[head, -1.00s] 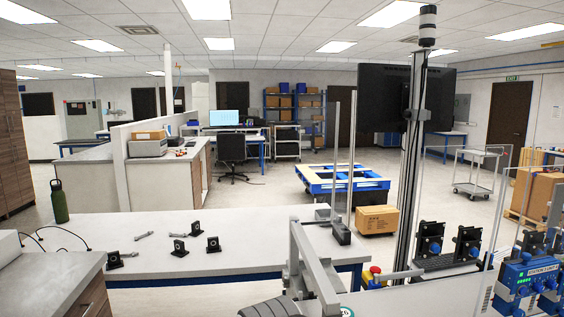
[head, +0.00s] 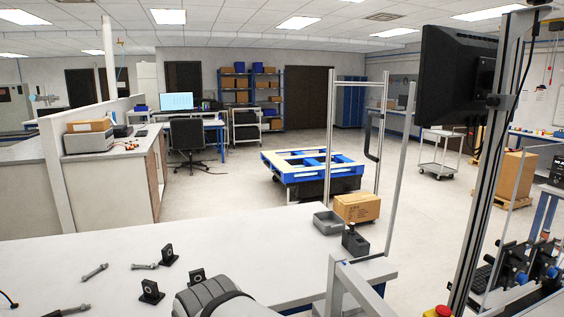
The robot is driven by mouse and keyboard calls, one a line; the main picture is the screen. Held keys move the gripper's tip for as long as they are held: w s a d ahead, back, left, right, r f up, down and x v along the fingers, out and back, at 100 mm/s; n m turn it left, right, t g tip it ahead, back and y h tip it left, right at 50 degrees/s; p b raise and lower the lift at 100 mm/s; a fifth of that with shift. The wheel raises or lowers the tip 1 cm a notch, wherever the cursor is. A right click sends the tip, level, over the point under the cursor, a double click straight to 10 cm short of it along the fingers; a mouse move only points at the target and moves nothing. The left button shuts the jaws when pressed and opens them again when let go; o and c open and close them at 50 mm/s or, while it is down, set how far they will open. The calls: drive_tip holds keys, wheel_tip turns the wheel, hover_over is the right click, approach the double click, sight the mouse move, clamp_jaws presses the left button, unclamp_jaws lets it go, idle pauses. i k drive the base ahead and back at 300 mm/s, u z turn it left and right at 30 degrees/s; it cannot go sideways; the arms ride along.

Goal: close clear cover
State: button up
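A thin upright metal frame (head: 331,150) stands beyond the right end of the white table, with a black curved handle (head: 372,135) on its right side. It may be the raised clear cover, but I cannot make out a clear panel for certain. A grey rounded part of my arm shows at the bottom middle. My gripper is not in view, so its state and its distance from the frame are hidden.
The white table (head: 100,255) holds black brackets (head: 151,291), bolts (head: 95,271), a grey tray (head: 328,222) and a dark block (head: 355,241). A monitor post (head: 491,170) stands at right. A cardboard box (head: 357,207) and blue pallet stand (head: 290,165) are behind; open floor lies left of them.

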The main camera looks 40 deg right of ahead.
sight(412, 85)
drive_tip(key=z, duration=0.05)
drive_tip(key=i, duration=1.65)
drive_tip(key=z, duration=3.05)
drive_tip(key=k, duration=0.2)
drive_tip(key=z, duration=0.5)
drive_tip(key=i, duration=0.15)
drive_tip(key=z, duration=0.05)
